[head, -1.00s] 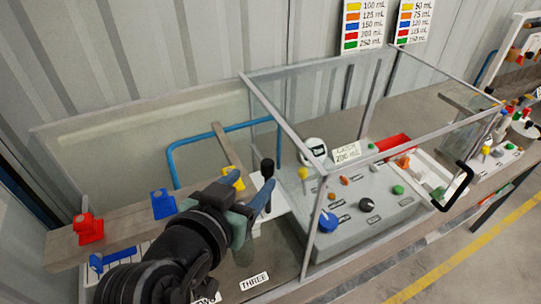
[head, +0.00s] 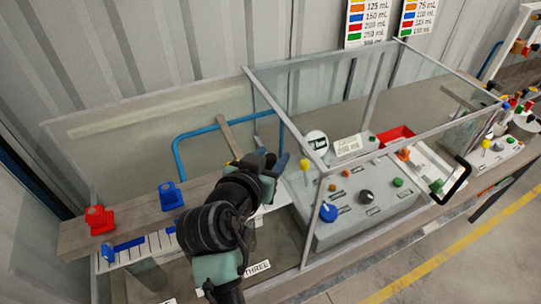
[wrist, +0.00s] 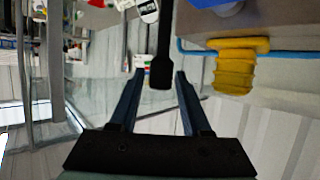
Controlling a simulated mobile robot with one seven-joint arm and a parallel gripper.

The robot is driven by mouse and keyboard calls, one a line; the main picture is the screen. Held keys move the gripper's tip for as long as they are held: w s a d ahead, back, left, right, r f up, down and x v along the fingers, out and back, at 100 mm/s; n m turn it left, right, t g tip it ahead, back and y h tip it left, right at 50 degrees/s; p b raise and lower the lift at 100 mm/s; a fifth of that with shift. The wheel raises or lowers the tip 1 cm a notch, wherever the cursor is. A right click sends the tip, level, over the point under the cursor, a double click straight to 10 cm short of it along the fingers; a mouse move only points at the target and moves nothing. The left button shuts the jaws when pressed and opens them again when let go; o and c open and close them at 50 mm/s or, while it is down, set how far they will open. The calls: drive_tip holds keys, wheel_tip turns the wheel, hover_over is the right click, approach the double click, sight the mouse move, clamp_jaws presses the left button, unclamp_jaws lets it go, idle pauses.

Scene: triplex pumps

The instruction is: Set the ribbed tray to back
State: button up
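A white surface with dark parallel lines (head: 160,246) lies at the lower left in the head view. It may be the ribbed tray, but I cannot tell for sure. A black lever handle (wrist: 161,68) shows between the fingers, with visible gaps on both sides. In the head view my gripper and arm hide this lever.
Red (head: 99,219) and blue (head: 171,196) fittings stand on a wooden board at left. A yellow ribbed fitting (wrist: 235,66) is close beside my gripper. The clear box's frame (head: 281,120) encloses a grey control panel (head: 345,215). A blue pipe (head: 180,155) runs behind.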

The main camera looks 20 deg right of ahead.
clamp_jaws()
idle(1.1)
